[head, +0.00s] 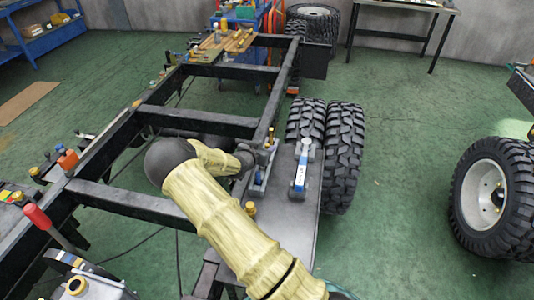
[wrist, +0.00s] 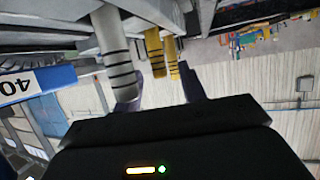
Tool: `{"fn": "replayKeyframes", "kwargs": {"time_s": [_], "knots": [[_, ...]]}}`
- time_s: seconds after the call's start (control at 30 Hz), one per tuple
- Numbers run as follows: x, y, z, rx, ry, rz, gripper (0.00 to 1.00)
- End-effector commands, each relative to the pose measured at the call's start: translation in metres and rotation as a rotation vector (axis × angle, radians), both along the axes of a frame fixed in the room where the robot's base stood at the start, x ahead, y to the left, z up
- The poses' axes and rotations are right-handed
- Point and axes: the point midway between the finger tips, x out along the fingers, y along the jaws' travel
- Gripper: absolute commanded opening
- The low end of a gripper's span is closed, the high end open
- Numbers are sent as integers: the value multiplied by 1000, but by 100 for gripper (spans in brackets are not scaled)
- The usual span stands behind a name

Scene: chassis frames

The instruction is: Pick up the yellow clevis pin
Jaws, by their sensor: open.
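A slim yellow pin (head: 270,134) stands upright by the chassis rail in the head view, just beyond my gripper (head: 258,153). In the wrist view, two banded yellow cylinders, a thicker one (wrist: 154,52) and a slimmer one (wrist: 172,57), appear ahead of the jaws; I cannot tell which is the clevis pin. My gripper (wrist: 160,88) is open, its dark fingers apart, with the yellow cylinders lined up between them in the picture. A grey banded cylinder (wrist: 115,58) overlaps the left finger in view; contact cannot be told. The pin's lower end is hidden in the head view.
A blue and white tool (head: 300,170) lies on the grey plate (head: 290,218) beside the tyres (head: 343,150). A short yellow-topped piece (head: 250,209) stands near my arm. Black chassis rails (head: 115,200) run at the left.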

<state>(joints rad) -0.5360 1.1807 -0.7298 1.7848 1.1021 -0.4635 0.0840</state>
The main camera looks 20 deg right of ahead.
Motion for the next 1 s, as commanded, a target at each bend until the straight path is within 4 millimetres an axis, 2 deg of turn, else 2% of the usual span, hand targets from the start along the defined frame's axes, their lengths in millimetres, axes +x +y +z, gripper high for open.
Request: {"fn": "replayKeyframes", "kwargs": {"time_s": [0.47,0.5,0.57,0.7,1.0], "knots": [[0,0,0,0,0,0,41],[0,0,0,0,0,0,39],[0,0,0,-1,-1,0,28],[0,0,0,0,0,0,0],[0,0,1,-1,-2,0,0]]}}
